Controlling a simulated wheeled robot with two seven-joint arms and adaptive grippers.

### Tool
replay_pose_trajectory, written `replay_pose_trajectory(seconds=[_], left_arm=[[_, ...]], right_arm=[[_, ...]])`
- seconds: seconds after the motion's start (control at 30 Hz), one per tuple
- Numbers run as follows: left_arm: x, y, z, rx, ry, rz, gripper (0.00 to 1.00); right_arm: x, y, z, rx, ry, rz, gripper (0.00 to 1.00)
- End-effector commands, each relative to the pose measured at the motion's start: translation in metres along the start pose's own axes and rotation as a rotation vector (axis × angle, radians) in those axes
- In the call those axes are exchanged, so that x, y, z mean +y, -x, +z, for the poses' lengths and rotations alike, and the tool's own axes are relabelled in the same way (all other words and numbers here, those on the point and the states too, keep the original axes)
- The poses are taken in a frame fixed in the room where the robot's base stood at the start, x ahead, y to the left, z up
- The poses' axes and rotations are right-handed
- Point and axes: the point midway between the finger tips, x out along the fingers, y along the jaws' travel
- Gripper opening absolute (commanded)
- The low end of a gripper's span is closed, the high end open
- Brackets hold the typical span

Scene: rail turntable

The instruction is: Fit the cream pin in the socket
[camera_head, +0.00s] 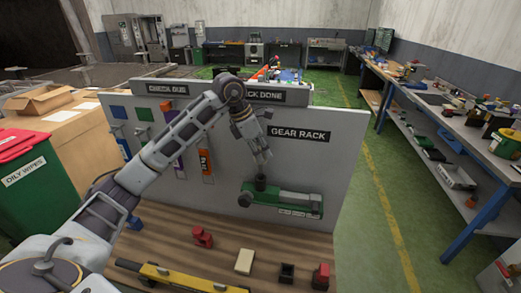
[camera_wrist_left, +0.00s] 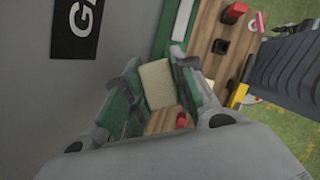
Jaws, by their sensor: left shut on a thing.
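My left gripper (camera_head: 262,156) is in front of the grey panel, just above the left end of a green unit with a grey top (camera_head: 285,203). A dark upright piece (camera_head: 260,183) stands on that end, below the fingertips. In the left wrist view a cream piece, seemingly the cream pin (camera_wrist_left: 157,83), sits between the two fingers; they are shut on it. The pin is hard to make out in the head view. A small black block with a dark opening (camera_head: 286,272) stands on the wooden bench. I cannot tell which dark part is the socket.
The bench also bears a cream block (camera_head: 244,261), a red piece (camera_head: 202,237), a red and dark block (camera_head: 320,277) and a yellow level (camera_head: 190,279). The panel (camera_head: 345,150) stands close behind the gripper. Orange and purple strips hang at its left.

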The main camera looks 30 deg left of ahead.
Motion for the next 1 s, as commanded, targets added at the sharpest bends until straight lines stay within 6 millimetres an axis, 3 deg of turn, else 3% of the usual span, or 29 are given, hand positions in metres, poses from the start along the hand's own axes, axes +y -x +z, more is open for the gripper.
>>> replay_pose_trajectory(seconds=[0.3, 1.0], left_arm=[[0.0, -0.011, -0.005, -0.001, 0.0, 0.001, 0.0], [0.001, -0.011, -0.005, -0.002, 0.0, 0.003, 0.0]], right_arm=[[0.006, -0.01, 0.002, -0.001, -0.001, 0.006, 0.4], [-0.005, -0.011, -0.001, 0.002, -0.001, -0.005, 0.4]])
